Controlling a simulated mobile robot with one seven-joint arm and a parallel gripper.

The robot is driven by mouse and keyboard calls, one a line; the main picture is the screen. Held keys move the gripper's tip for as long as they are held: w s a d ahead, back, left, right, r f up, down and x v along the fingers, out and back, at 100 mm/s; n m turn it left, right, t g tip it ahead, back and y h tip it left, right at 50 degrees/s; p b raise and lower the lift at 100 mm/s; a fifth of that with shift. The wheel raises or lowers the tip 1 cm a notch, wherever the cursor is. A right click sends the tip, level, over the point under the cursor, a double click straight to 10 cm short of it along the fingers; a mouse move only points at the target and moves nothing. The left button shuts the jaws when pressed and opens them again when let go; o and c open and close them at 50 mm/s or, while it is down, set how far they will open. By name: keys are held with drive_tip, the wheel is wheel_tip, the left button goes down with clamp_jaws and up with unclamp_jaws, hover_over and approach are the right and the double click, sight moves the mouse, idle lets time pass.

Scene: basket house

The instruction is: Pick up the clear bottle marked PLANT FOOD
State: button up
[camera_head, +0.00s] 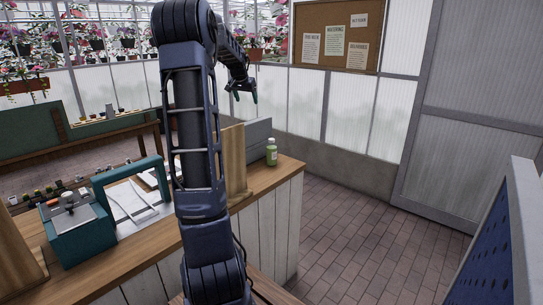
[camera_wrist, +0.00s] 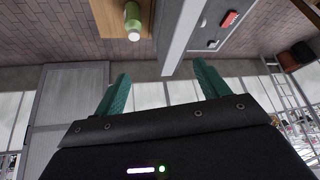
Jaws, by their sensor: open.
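A small bottle with green contents and a white cap (camera_head: 271,152) stands upright on the wooden counter (camera_head: 285,169), near its far right end. A pale label shows on it, but its wording is too small to read. The bottle also shows in the wrist view (camera_wrist: 132,22), at the top edge, with its cap toward the fingers. My gripper (camera_head: 243,93) is up in the air above and a little behind the bottle in the head view. Its two teal fingers (camera_wrist: 163,78) are apart with nothing between them, and neither touches the bottle.
A grey box-like bin (camera_head: 257,138) and an upright wooden board (camera_head: 236,165) stand just left of the bottle. The brick floor right of the counter is clear; a blue panel (camera_head: 495,250) stands at right.

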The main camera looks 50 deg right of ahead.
drive_tip(key=s+d+f+m+g+h, duration=0.1)
drive_tip(key=s+d+f+m, duration=0.15)
drive_tip(key=d, duration=0.85)
approach(272, 144)
drive_tip(key=w+d, duration=0.1)
drive_tip(key=w, duration=0.1)
drive_tip(key=shift+n, duration=0.35)
drive_tip(key=x, duration=1.1)
drive_tip(key=shift+s+d+f, duration=0.1)
drive_tip(key=shift+s+d, duration=0.1)
drive_tip(key=shift+s, duration=0.15)
drive_tip(key=c, duration=1.6)
drive_tip(key=shift+o, duration=0.2)
